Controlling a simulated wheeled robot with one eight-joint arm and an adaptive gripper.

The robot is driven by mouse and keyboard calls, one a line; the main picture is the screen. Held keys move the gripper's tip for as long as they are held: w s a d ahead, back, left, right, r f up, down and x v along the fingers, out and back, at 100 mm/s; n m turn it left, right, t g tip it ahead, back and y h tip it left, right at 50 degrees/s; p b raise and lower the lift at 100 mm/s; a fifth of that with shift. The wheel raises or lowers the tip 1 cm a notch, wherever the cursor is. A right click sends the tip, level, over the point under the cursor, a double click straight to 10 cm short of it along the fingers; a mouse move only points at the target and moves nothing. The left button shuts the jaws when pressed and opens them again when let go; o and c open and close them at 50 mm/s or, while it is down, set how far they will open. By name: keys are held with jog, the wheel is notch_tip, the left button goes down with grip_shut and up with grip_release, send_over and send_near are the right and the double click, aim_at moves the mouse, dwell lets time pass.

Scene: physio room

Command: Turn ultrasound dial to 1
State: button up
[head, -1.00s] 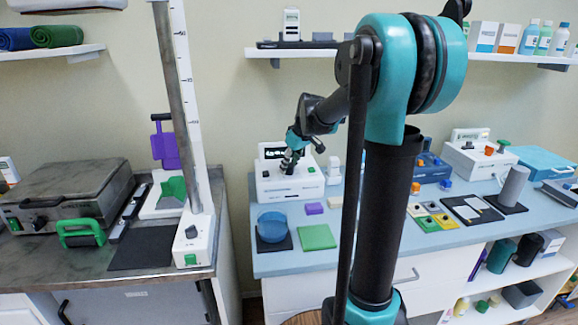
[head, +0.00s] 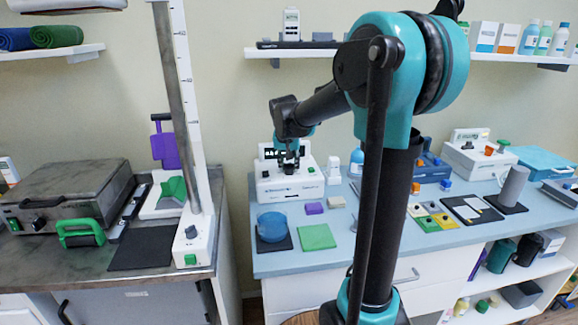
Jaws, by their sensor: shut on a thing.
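The white ultrasound unit (head: 289,190) stands at the back left of the blue bench, with lettering on its front and a dark scale panel behind its top. My gripper (head: 288,165) points down onto the top of this unit. Its fingers are shut on the dark dial there. The dial is mostly hidden by the fingers, and its pointer and numbers are too small to read.
A tall white scale post (head: 190,120) rises to the left.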

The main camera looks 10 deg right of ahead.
jog(key=m+h, duration=0.1)
jog(key=m, duration=0.1)
jog(key=m+g, duration=0.1)
jog(key=m, duration=0.2)
jog(key=shift+m+h, duration=0.3)
jog(key=shift+h, duration=0.1)
jog(key=m+g, duration=0.1)
jog(key=m, duration=0.1)
jog(key=m+g+h, duration=0.1)
jog(key=m, duration=0.2)
jog(key=shift+m, duration=0.3)
jog(key=o, duration=1.2)
jog(key=shift+c, duration=0.2)
jog(key=v, duration=1.2)
jog(key=shift+a, duration=0.1)
